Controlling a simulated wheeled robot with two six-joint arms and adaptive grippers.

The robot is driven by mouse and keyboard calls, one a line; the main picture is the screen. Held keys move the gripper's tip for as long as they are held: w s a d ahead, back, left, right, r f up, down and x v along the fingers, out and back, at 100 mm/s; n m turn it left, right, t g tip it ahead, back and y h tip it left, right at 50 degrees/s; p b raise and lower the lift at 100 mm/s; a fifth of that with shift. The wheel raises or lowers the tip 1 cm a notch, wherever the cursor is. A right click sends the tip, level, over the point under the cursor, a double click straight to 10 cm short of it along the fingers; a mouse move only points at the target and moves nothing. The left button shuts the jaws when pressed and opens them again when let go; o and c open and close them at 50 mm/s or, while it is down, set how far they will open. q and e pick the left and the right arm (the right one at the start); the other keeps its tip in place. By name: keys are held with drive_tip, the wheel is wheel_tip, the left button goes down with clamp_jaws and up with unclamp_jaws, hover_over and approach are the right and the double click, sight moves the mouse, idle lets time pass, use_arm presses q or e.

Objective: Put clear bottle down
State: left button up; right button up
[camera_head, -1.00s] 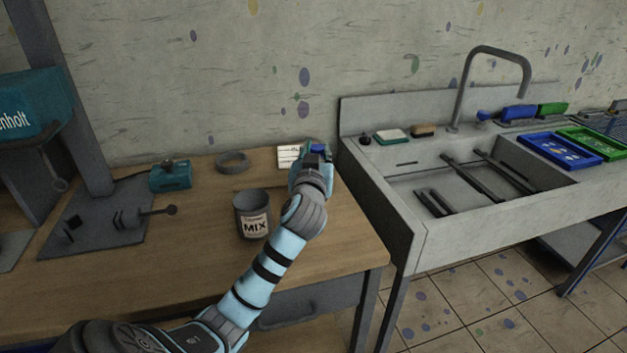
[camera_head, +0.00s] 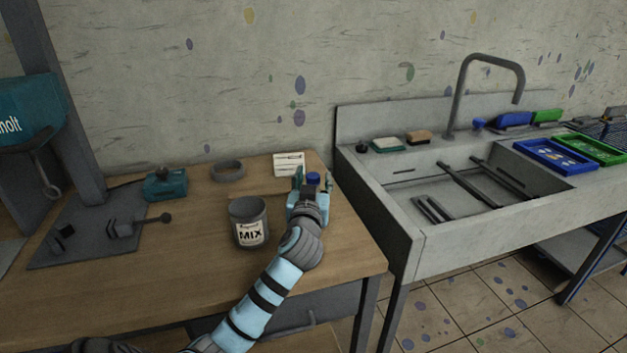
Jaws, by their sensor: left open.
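The clear bottle is mostly hidden behind my left gripper; its blue cap (camera_head: 313,179) shows between the fingers at the right end of the wooden table (camera_head: 180,275). My left gripper (camera_head: 311,186) is open, with its fingers on either side of the bottle. The bottle seems to stand upright, but its base on the table is hidden by my gripper and wrist. My right gripper is not in view.
A grey can labelled MIX (camera_head: 249,222) stands left of my left wrist. A white labelled box (camera_head: 289,164) and a dark ring (camera_head: 228,171) are behind. The sink (camera_head: 405,215) adjoins the table's right end. The table's front middle is clear.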

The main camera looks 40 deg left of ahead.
use_arm(q)
drive_tip(key=shift+s+r, duration=0.1)
drive_tip(key=p+v, duration=0.1)
drive_tip(key=v, duration=1.1)
drive_tip(key=shift+a, duration=0.1)
